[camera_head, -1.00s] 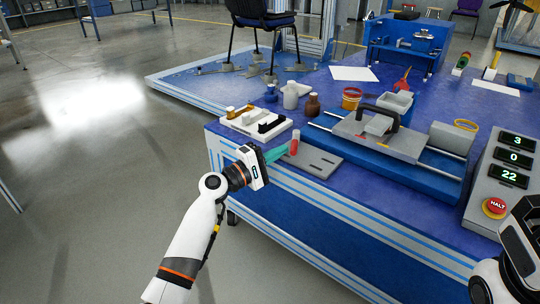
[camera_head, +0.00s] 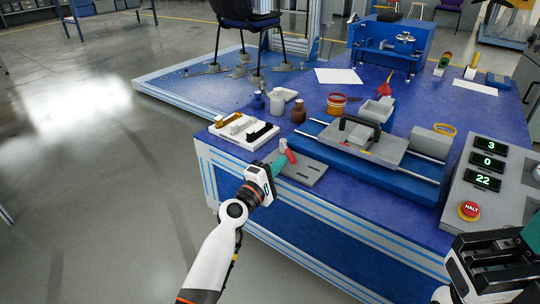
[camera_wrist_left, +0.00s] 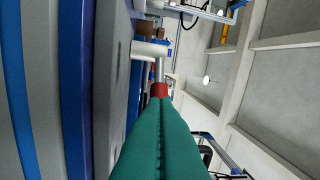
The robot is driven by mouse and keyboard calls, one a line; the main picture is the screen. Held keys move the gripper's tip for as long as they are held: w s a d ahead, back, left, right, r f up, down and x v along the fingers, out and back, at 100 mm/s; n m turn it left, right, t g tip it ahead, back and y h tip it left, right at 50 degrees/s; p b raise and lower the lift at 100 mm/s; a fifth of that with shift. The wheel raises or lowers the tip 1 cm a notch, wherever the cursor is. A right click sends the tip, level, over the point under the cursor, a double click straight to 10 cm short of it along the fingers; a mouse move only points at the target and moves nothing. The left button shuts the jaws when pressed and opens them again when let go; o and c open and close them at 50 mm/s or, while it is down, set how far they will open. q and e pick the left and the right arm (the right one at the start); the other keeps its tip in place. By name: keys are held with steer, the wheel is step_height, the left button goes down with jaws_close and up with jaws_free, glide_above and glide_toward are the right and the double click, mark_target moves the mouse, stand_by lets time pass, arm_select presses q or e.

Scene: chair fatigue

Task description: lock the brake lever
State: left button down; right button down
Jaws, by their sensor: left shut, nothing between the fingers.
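The brake lever (camera_head: 290,156) has a red grip and stands on a grey slotted plate (camera_head: 312,172) at the near edge of the blue bench. In the left wrist view its red end (camera_wrist_left: 159,90) shows just beyond my fingertips, with a metal rod and a pale cylinder (camera_wrist_left: 150,50) behind it. My left gripper (camera_head: 277,165) has teal fingers, shut together and empty, close beside the lever. The fingers (camera_wrist_left: 158,105) overlap the red end in the wrist view, so I cannot tell whether they touch. My right gripper (camera_head: 490,262) is at the lower right, its fingers unclear.
A grey sliding fixture (camera_head: 365,140) with a black handle sits on rails behind the plate. A white tray (camera_head: 243,131) and small bottles (camera_head: 298,112) stand to the left. A console (camera_head: 490,185) with a red HALT button is at the right. The floor on the left is clear.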

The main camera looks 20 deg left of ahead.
mark_target(299, 171)
arm_select(q)
steer(key=shift+w+d, duration=0.2)
steer(key=shift+d, duration=0.5)
steer(key=shift+w+d, duration=0.25)
steer(key=shift+d, duration=0.5)
steer(key=shift+w+d+b, duration=0.3)
steer(key=shift+w+d, duration=0.5)
steer(key=shift+d, duration=0.35)
steer(key=shift+f, duration=0.1)
